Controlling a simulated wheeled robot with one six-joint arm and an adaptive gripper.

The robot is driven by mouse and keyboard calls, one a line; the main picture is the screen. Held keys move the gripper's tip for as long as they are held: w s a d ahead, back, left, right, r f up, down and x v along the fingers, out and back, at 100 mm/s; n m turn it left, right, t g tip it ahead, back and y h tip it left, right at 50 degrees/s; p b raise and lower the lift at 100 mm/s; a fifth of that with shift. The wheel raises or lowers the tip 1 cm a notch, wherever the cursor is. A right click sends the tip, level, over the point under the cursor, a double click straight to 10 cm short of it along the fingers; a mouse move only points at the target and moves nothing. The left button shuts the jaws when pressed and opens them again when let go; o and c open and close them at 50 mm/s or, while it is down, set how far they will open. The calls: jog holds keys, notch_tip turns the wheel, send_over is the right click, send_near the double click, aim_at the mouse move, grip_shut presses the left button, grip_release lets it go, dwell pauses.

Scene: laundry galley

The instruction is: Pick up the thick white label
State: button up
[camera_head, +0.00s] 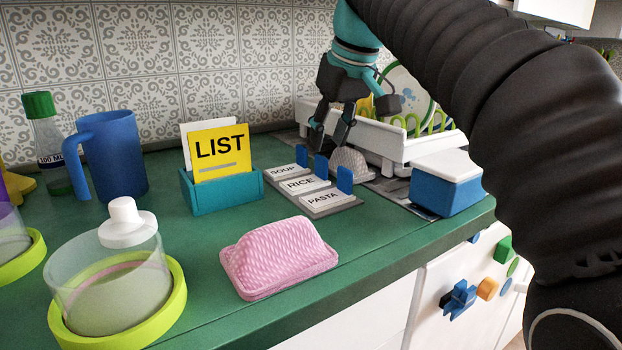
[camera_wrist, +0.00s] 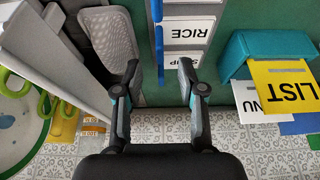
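Three white labels with blue upright tabs sit on a grey strip (camera_head: 348,206) on the green counter: SOUP (camera_head: 284,171), RICE (camera_head: 303,185) and PASTA (camera_head: 324,197). I cannot tell clearly which is thickest. In the wrist view, RICE (camera_wrist: 188,29) and part of SOUP (camera_wrist: 183,57) show upside down; PASTA is mostly out of frame. My gripper (camera_head: 331,135) hangs near the SOUP end of the strip, above the counter.
A teal holder (camera_head: 225,194) with a yellow LIST card (camera_head: 221,160) stands left of the labels. A grey domed thing (camera_head: 350,161), a white rack (camera_head: 415,146) and a blue-and-white box (camera_head: 446,190) are to the right. A pink dish (camera_head: 279,256) lies in front.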

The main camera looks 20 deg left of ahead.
aim_at(321, 156)
jog(key=shift+b+x, duration=0.6)
jog(key=shift+x, duration=2.05)
jog(key=shift+w+a, duration=0.1)
jog(key=shift+r, duration=0.1)
grip_shut()
